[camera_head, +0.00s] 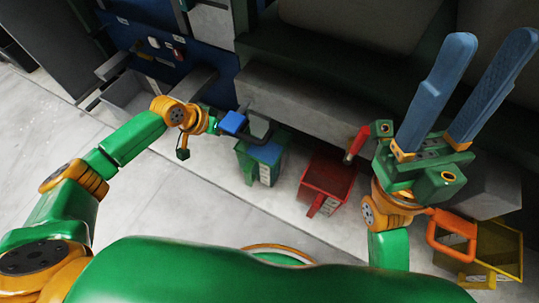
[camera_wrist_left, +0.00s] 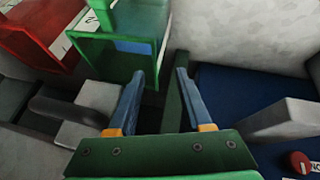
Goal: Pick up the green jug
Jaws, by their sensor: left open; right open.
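The green jug (camera_head: 245,163) stands open-topped at the foot of the grey block, left of the red jug, with a blue patch inside it. In the left wrist view the green jug (camera_wrist_left: 98,55) lies just beyond the fingertips, up and to the left. My left gripper (camera_head: 248,124) is open, just above the green jug's far side in the head view. In the wrist view its two blue fingers (camera_wrist_left: 160,76) are apart with nothing held between them. My right gripper (camera_head: 494,48) is open and empty, its long blue fingers pointing up at the right.
The red jug (camera_head: 323,172) stands right of the green one; it also shows in the left wrist view (camera_wrist_left: 32,32). A grey block (camera_head: 300,98) runs behind the jugs. The pale floor (camera_head: 190,195) at left is clear.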

